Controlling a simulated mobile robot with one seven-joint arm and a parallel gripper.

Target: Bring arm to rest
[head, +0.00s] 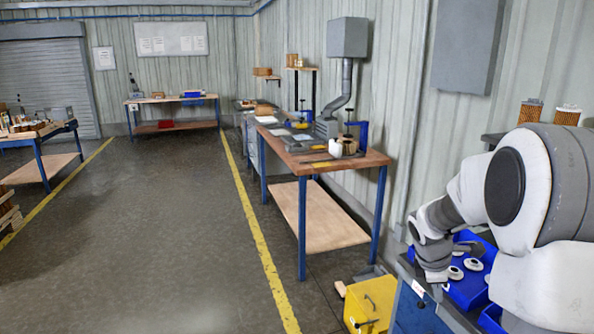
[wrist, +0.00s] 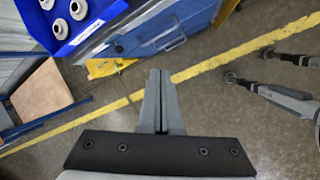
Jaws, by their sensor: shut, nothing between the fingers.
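My gripper (wrist: 159,74) is shut and empty, its two grey fingers pressed together in the wrist view, pointing over bare floor. In the head view my arm reaches in from the right and bends down. My wrist there is beside a blue bin (head: 463,293) on a blue cabinet (head: 416,312); the fingers are hard to make out. The bin holds several white round parts (head: 473,264). In the wrist view the same kind of blue bin (wrist: 98,27) with white parts (wrist: 78,9) is at the upper left, apart from the fingers.
Two orange pleated filter cartridges (head: 566,115) stand at the far right. A yellow box (head: 370,304) is on the floor by the cabinet. A wooden workbench (head: 335,165) with tools stands along the wall. Open floor (head: 150,240) lies to the left, with yellow lines.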

